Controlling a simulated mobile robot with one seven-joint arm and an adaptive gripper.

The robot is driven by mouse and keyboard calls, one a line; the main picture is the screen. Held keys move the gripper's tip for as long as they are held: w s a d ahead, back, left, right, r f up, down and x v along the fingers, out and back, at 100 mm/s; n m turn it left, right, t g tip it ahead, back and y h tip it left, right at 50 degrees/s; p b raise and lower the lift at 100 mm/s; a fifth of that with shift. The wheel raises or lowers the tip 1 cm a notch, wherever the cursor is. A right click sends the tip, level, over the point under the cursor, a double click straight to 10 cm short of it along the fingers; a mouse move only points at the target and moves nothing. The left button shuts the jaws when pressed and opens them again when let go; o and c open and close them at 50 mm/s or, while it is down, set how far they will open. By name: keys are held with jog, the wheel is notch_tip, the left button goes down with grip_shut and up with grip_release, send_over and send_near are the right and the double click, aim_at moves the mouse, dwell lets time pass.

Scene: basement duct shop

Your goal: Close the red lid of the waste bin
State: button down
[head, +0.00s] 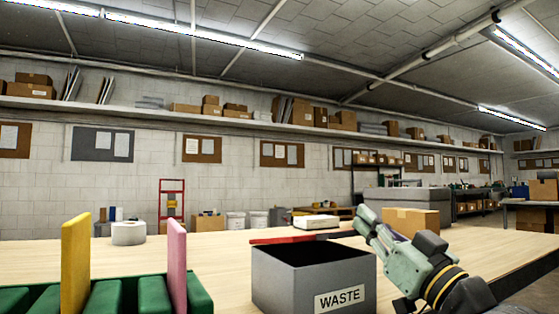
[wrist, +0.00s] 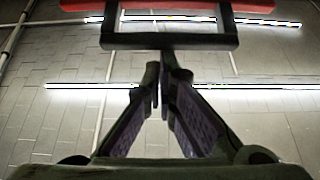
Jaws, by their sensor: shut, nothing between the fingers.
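The grey waste bin (head: 280,283), labelled WASTE, stands on the wooden table with its top open and a dark interior. Its red lid (head: 285,239) shows as a thin red strip behind the bin's far rim, so the lid is open; its exact tilt is hard to tell. A dark frame crosses beyond the tips, with a red strip at the top edge, perhaps the lid.
A green rack (head: 203,300) with upright yellow (head: 75,262) and pink (head: 177,265) panels stands left of the bin. A cardboard box (head: 411,221) stands behind my arm. Table between rack and bin is clear.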

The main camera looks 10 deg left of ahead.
notch_tip(320, 180, down, 6)
jog(key=t+b, duration=0.1)
jog(key=b, duration=0.3)
jog(key=shift+s+d+f+y, duration=0.15)
jog(key=shift+s+d+y, duration=0.1)
jog(key=shift+s+y, duration=0.1)
jog(key=shift+f, duration=0.1)
